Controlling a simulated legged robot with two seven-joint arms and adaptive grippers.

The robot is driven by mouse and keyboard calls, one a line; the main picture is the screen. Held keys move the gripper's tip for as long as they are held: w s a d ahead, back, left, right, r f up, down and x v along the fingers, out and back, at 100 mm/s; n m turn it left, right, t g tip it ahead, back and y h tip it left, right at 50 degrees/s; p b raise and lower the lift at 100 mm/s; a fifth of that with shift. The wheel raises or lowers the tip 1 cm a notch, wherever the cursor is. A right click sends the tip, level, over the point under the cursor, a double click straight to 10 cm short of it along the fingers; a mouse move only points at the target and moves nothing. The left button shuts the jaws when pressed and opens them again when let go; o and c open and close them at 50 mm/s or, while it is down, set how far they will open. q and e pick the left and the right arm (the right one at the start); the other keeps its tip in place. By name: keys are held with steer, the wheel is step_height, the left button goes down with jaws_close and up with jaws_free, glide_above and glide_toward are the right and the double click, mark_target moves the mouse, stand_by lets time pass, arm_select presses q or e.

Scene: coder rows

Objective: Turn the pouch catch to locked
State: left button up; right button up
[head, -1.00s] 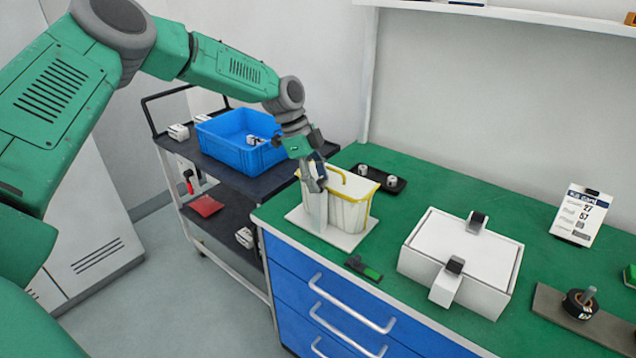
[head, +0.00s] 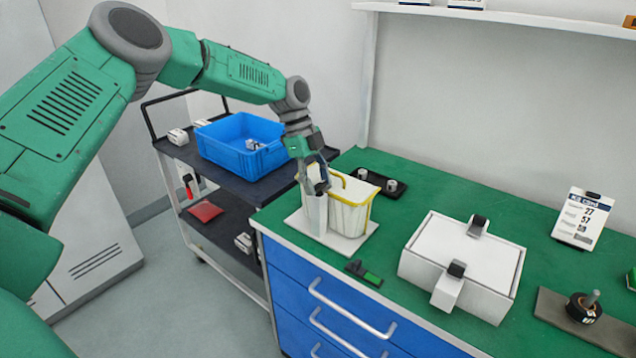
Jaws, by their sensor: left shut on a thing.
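The white pouch (head: 349,218) with a yellow rim stands upright on a white base plate (head: 342,243) at the left end of the green bench. A white post (head: 315,214) rises at the pouch's left side. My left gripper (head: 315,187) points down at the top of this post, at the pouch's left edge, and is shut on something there. The fingers hide what they hold; I take it to be the pouch catch, but its setting cannot be read. My right gripper is not in view.
A small black and green piece (head: 363,273) lies in front of the pouch. A black tray (head: 380,181) is behind it. A white box (head: 461,264) with latches stands to the right. A cart with a blue bin (head: 240,145) is at left.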

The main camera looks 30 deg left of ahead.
arm_select(q)
steer(key=o, duration=0.9)
steer(key=shift+w+r, duration=0.3)
steer(key=shift+o, duration=1.2)
steer(key=shift+s+a+f, duration=0.1)
steer(key=shift+f, duration=0.1)
steer(key=shift+r, duration=0.15)
steer(key=v, duration=1.1)
steer(key=shift+a+r, duration=0.2)
steer(key=shift+r, duration=0.05)
steer(key=shift+f, duration=0.1)
